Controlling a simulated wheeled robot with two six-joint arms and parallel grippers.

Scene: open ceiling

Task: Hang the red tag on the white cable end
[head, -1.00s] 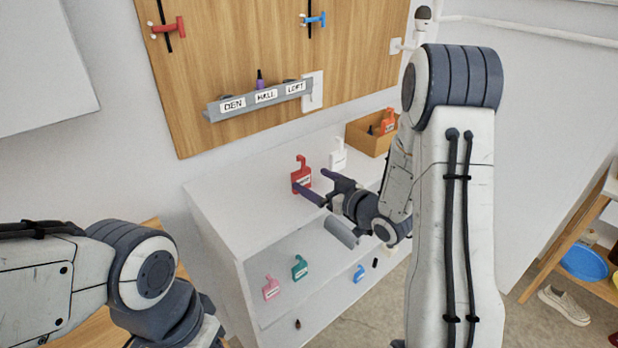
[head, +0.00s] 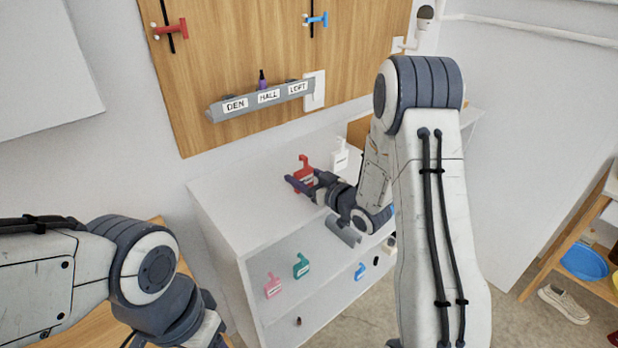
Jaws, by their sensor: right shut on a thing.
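The red tag (head: 303,163) with a hook-shaped top stands on the white cabinet top. My right gripper (head: 302,182) is shut on the red tag's lower part, and the fingers hide some of its label. I cannot pick out a white cable end. A grey holder (head: 222,112) on the wooden board carries the labels DEN, HALL and LOFT. A purple end (head: 262,79) rises behind HALL; dark shapes behind DEN and LOFT are too small to tell. My left arm is at the lower left, and its fingertips are out of view.
A white tag (head: 340,156) stands close behind the red one. Pink (head: 273,286), green (head: 301,266) and blue (head: 360,271) tags are in the open shelf below. An orange-brown box (head: 357,132) is partly hidden by my right arm. The cabinet top's left side (head: 235,200) is clear.

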